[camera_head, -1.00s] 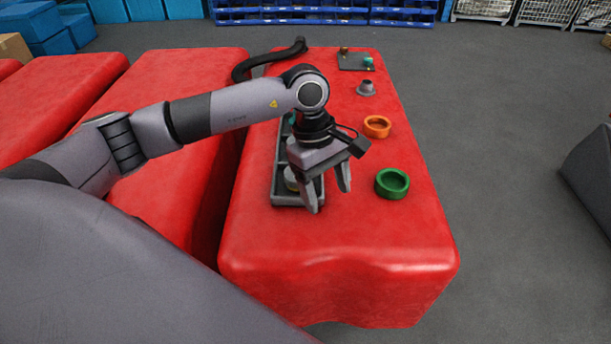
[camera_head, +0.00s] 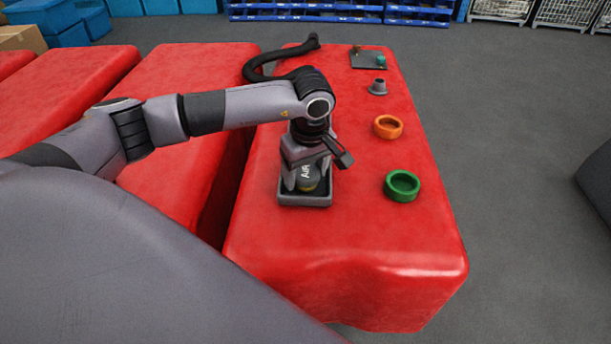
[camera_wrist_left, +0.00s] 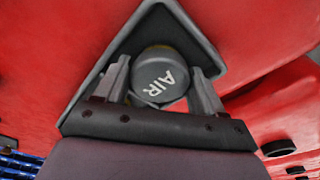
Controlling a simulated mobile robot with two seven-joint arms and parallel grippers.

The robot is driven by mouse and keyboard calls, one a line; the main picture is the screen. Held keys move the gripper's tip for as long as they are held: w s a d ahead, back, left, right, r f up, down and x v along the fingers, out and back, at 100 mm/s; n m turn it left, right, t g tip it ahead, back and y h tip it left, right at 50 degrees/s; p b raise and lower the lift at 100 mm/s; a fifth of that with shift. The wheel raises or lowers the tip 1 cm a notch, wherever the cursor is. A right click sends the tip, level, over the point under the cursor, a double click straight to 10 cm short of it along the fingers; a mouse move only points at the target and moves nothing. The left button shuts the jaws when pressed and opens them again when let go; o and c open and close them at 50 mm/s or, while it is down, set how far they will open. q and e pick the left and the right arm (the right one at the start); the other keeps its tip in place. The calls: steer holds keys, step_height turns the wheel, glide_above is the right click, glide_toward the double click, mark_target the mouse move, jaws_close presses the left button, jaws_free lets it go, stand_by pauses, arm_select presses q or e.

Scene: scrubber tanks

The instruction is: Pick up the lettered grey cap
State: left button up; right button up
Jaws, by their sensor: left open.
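The grey cap (camera_head: 308,176), lettered "AIR", sits in the near end of a dark grey tray (camera_head: 306,201) on the red tank. In the left wrist view the cap (camera_wrist_left: 158,80) shows its white letters, with a little yellow at its lower edge. My left gripper (camera_head: 305,187) is down over the tray. Its open fingers (camera_wrist_left: 162,85) stand on either side of the cap in the left wrist view. I cannot tell whether they touch it. The far part of the tray is hidden by my arm. My right gripper is not in view.
A green ring (camera_head: 402,186), an orange ring (camera_head: 388,127) and a small grey flanged part (camera_head: 378,87) stand along the right of the red tank (camera_head: 350,255). A dark plate (camera_head: 370,60) and a black hose (camera_head: 262,72) are at the back. The tank's near end is clear.

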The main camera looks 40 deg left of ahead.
arm_select(q)
steer(key=c, duration=0.7)
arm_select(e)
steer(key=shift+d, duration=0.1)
arm_select(q)
steer(key=shift+o, duration=0.2)
steer(key=shift+r, duration=0.15)
